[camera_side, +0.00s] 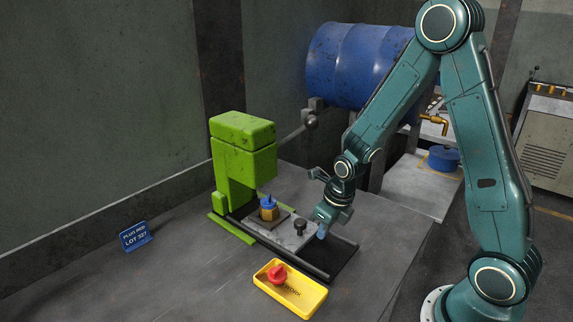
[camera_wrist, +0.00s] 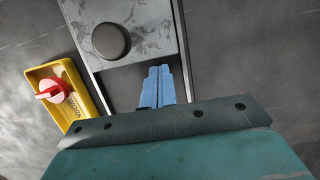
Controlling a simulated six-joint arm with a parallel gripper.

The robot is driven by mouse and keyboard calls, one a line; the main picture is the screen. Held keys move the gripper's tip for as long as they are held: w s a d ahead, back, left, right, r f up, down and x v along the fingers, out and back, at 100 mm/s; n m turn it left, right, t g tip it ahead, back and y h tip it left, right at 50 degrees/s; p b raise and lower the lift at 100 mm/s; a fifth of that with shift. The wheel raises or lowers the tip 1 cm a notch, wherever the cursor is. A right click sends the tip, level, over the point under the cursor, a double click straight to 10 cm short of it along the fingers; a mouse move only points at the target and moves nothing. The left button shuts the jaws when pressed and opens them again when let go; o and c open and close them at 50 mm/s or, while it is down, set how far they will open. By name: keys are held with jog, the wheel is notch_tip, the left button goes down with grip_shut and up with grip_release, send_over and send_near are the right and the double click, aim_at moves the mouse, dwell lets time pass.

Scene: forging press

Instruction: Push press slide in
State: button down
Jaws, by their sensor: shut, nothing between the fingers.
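The press slide (camera_side: 283,234) is a grey plate on dark rails, partly drawn out in front of the green press (camera_side: 242,150). A black knob (camera_side: 300,224) stands on its near part, and a blue-topped, orange-brown piece (camera_side: 268,209) stands upright nearer the press. In the wrist view, the slide (camera_wrist: 150,25) and its round knob (camera_wrist: 111,41) lie ahead of the fingers. My gripper (camera_side: 321,234) is shut and empty at the slide's outer end. Its blue fingertips (camera_wrist: 160,70) are together by the plate's near edge, right of the knob. I cannot tell whether they touch it.
A yellow tray (camera_side: 312,300) with a red-handled piece (camera_side: 277,273) lies in front of the rails; it also shows in the wrist view (camera_wrist: 88,82). A blue sign (camera_side: 135,236) stands at left. A press lever (camera_side: 309,122) sticks out right. The table's front left is clear.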

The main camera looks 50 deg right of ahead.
aim_at(309, 229)
jog(key=shift+w, duration=0.25)
jog(key=shift+w, duration=2.25)
jog(key=shift+r, duration=0.1)
jog(key=shift+s, duration=0.5)
jog(key=s, duration=0.3)
jog(key=shift+s+r, duration=0.15)
jog(key=shift+s, duration=0.15)
jog(key=v, duration=0.9)
jog(key=shift+r, duration=0.2)
jog(key=shift+s, duration=0.1)
